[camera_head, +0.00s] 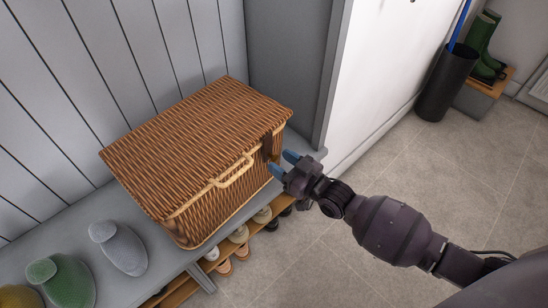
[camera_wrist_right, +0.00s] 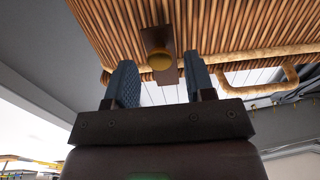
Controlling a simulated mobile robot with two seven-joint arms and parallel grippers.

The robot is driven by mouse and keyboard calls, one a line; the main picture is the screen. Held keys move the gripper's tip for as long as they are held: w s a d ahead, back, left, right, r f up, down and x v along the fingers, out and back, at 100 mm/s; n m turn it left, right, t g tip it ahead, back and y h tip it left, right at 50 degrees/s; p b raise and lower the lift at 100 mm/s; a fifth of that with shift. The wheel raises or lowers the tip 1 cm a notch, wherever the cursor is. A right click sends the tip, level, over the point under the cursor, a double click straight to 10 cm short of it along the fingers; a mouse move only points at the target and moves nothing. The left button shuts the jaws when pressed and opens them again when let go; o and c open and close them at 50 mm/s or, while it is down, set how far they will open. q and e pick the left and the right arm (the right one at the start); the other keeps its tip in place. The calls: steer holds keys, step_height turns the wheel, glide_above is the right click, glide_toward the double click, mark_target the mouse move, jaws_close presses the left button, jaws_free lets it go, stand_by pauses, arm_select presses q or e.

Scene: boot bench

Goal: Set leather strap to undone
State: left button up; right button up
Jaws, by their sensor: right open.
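A brown wicker hamper (camera_head: 200,150) stands on the grey bench with its lid down. A dark brown leather strap (camera_head: 267,145) hangs over the lid's front edge near the right end. In the right wrist view the strap (camera_wrist_right: 154,40) carries a round brass stud (camera_wrist_right: 160,61), and I cannot tell if it is fastened. My right gripper (camera_head: 283,164) is open, its blue fingertips just in front of the strap. In the wrist view the fingers lie on either side of the stud, with nothing gripped. My left gripper is not in view.
A pale looped handle (camera_head: 235,172) is on the hamper's front, left of the strap. Grey and green rounded objects (camera_head: 118,247) stand on the bench (camera_head: 165,262). Shoes fill the shelf below. A white cabinet (camera_head: 372,65) is at the right. The floor in front is clear.

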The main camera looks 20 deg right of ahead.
mark_target(272, 151)
steer(key=shift+x, duration=1.25)
jaws_close()
